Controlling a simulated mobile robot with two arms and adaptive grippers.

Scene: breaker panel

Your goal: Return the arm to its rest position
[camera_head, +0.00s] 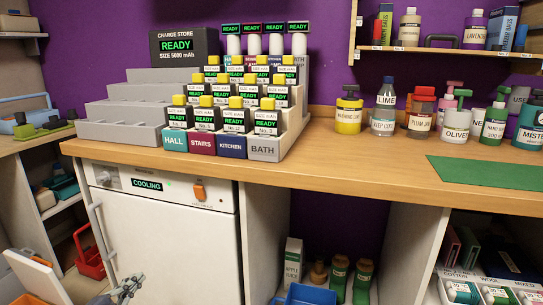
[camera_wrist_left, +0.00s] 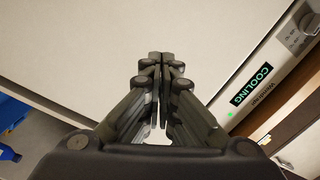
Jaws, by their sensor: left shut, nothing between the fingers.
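My left gripper (camera_head: 128,286) shows at the bottom left of the head view, low in front of the white cooling cabinet. In the left wrist view its two dark fingers (camera_wrist_left: 160,58) are closed together with nothing between them. The white cabinet (camera_head: 168,235) fills much of the left wrist view (camera_wrist_left: 80,45) too, beyond the fingers. Its display (camera_head: 147,184) reads COOLING, and it also shows in the left wrist view (camera_wrist_left: 251,85). An orange switch (camera_head: 199,191) sits on the cabinet's top strip. My right gripper is in neither view.
The wooden counter (camera_head: 330,165) runs above the cabinet. It carries a charging rack (camera_head: 265,148) of labelled batteries, several bottles (camera_head: 412,112) and a green mat (camera_head: 485,172). A red basket (camera_head: 88,255) is at the left. A blue bin (camera_head: 305,294) stands below the counter.

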